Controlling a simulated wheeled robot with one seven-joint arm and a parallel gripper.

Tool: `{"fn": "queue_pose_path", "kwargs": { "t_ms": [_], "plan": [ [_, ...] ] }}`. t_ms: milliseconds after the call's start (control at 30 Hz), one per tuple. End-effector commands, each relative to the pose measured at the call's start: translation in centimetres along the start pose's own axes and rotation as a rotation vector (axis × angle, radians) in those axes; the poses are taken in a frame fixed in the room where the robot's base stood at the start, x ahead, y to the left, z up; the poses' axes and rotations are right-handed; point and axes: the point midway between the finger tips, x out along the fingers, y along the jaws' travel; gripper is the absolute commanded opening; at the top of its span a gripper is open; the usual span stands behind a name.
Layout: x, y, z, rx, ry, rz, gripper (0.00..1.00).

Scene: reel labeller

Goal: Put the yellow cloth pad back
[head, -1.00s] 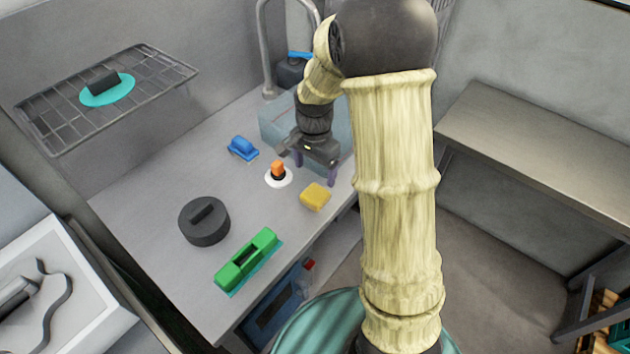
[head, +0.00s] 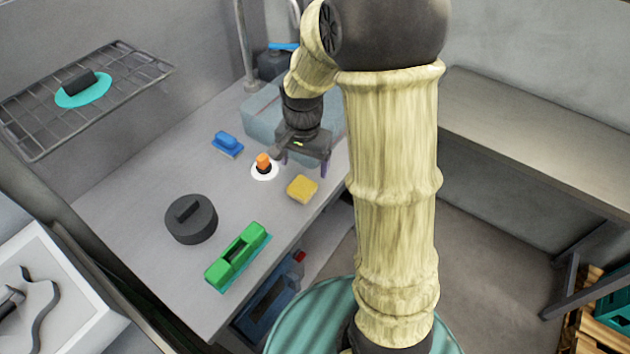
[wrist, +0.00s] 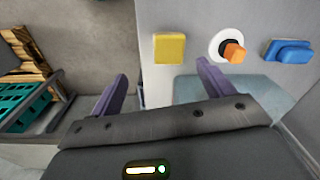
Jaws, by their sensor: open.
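The yellow cloth pad (head: 301,189) lies flat on the grey worktop (head: 130,190), near its front edge. In the wrist view the pad (wrist: 170,49) sits beyond the fingers, between them from left to right. My gripper (head: 303,168) is over the worktop just behind the pad, pointing down. Its two purple fingers (wrist: 160,85) are spread apart with nothing between them. The pad and the fingers look apart. A white disc (head: 265,171) with an orange-topped black knob stands on the worktop left of the pad.
A blue block (head: 228,144), a round dark lidded thing (head: 191,219) and a green holder (head: 238,256) stand on the worktop. A pale blue box (head: 262,117) is behind my gripper. A wire rack (head: 125,88) hangs at the left wall. A bench (head: 530,130) stands right.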

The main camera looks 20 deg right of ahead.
Motion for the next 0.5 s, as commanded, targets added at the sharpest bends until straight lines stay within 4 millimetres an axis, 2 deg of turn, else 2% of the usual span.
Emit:
{"fn": "queue_pose_path", "kwargs": {
  "t_ms": [100,300,500],
  "plan": [
    [-1.3,2.4,2.7,-0.216,0.046,-0.032,0.80],
    [-2.2,6.0,6.8,-0.574,0.132,-0.062,0.80],
    [-2.3,7.3,8.3,-0.713,0.166,-0.065,0.80]
  ]
}}
